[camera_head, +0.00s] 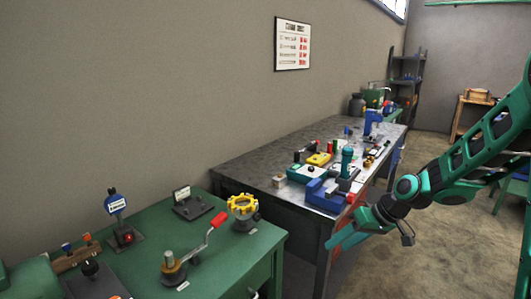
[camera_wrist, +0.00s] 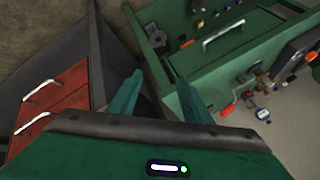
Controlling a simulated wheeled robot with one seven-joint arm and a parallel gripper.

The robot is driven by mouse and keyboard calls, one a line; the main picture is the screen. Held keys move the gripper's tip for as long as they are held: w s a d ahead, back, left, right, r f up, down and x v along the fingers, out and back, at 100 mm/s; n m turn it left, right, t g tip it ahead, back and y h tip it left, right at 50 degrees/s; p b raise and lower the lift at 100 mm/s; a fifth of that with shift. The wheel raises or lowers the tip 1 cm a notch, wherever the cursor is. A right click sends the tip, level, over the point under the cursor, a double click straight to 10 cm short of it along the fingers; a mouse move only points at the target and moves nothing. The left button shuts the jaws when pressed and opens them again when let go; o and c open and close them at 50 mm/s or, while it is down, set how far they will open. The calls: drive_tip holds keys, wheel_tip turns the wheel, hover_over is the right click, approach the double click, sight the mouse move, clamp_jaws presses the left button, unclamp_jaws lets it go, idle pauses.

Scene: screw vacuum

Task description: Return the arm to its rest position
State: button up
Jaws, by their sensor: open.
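My arm (camera_head: 465,172) reaches in from the right side of the head view, green with dark joints. My gripper (camera_head: 338,241) is at its lower left end, in front of the near end of the grey metal workbench (camera_head: 245,163). In the wrist view my gripper (camera_wrist: 155,72) shows two teal fingers spread apart with nothing between them. The gripper is open and empty. It looks apart from the bench, though the exact gap is hard to tell.
A blue vise (camera_head: 322,196) sits near my gripper on the workbench, among several tools. A green table (camera_head: 225,252) at lower left carries a red-handled crank (camera_head: 208,238) and a yellow ring-shaped part (camera_head: 243,204). The floor (camera_head: 425,235) below my arm looks clear.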

drive_tip(key=s+d+r+m+g+h, duration=0.1)
drive_tip(key=s+d+r+m+h, duration=0.15)
drive_tip(key=s+d, duration=0.5)
drive_tip(key=s+d+r+m+g+h, duration=0.1)
drive_tip(key=s+d+r+m+h, duration=0.15)
drive_tip(key=s+d, duration=0.55)
drive_tip(key=s+d+r+m, duration=0.1)
drive_tip(key=s+m, duration=0.1)
drive_tip(key=s, duration=0.6)
drive_tip(key=s+d+r+m+g+h, duration=0.1)
drive_tip(key=s+d+r+m, duration=0.1)
drive_tip(key=s, duration=0.7)
drive_tip(key=shift+m, duration=0.4)
drive_tip(key=shift+r, duration=0.1)
drive_tip(key=shift+w+f, duration=0.25)
drive_tip(key=shift+w, duration=0.35)
drive_tip(key=shift+c, duration=0.2)
